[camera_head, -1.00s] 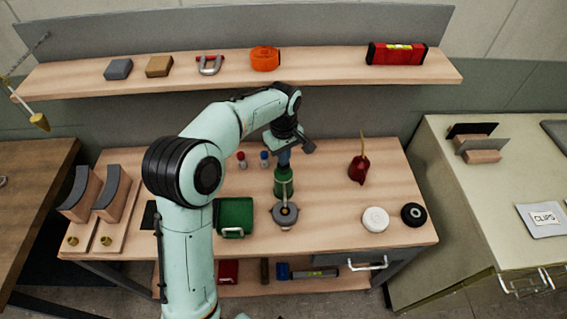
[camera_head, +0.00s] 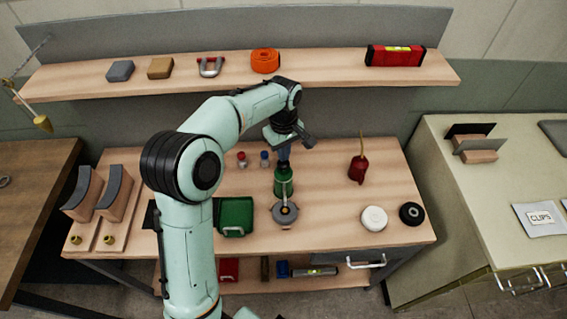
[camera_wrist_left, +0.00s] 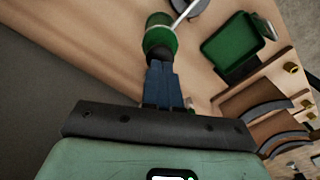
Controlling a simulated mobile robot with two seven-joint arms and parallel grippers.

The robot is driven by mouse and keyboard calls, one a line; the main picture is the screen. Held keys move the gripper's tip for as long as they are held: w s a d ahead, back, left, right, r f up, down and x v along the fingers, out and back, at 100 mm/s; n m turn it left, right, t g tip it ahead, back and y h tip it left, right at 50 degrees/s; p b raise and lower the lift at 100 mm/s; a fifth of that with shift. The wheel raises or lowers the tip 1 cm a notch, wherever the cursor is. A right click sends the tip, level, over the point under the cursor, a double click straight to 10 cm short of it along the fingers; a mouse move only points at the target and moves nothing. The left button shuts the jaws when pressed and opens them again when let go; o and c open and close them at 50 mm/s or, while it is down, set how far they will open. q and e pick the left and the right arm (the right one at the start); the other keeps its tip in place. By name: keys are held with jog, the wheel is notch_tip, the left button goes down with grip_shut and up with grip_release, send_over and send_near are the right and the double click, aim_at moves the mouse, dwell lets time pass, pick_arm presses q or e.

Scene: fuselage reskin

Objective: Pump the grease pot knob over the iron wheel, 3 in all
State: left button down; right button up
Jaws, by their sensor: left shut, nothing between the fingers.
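The green grease pot (camera_head: 284,184) stands on the workbench, its thin spout reaching toward the front over the grey iron wheel (camera_head: 290,221). The pot also shows in the left wrist view (camera_wrist_left: 160,39), with its dark knob (camera_wrist_left: 160,55) at the near end. My left gripper (camera_head: 284,160) is above the pot, pointing down, its blue fingers shut with nothing between them. In the left wrist view the fingertips (camera_wrist_left: 161,66) are at the knob and appear to touch it. How far the knob is pressed cannot be told. My right gripper is not in view.
A green tray (camera_head: 236,217) lies left of the wheel. Red- and blue-capped small bottles (camera_head: 242,160) stand behind it. A red oil can (camera_head: 358,168), a white disc (camera_head: 374,218) and a black roller (camera_head: 412,213) are at the right. A shelf (camera_head: 230,80) runs above the back.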

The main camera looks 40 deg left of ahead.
pick_arm(q)
jog(key=shift+f, duration=0.15)
jog(key=shift+f+b, duration=0.6)
jog(key=shift+f, duration=0.5)
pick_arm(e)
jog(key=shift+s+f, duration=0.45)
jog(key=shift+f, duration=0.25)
pick_arm(q)
jog(key=shift+r, duration=0.1)
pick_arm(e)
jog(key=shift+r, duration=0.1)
pick_arm(q)
jog(key=shift+r+p, duration=0.8)
jog(key=shift+r, duration=0.4)
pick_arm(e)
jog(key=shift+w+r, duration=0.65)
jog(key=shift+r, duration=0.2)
pick_arm(q)
jog(key=shift+f, duration=0.25)
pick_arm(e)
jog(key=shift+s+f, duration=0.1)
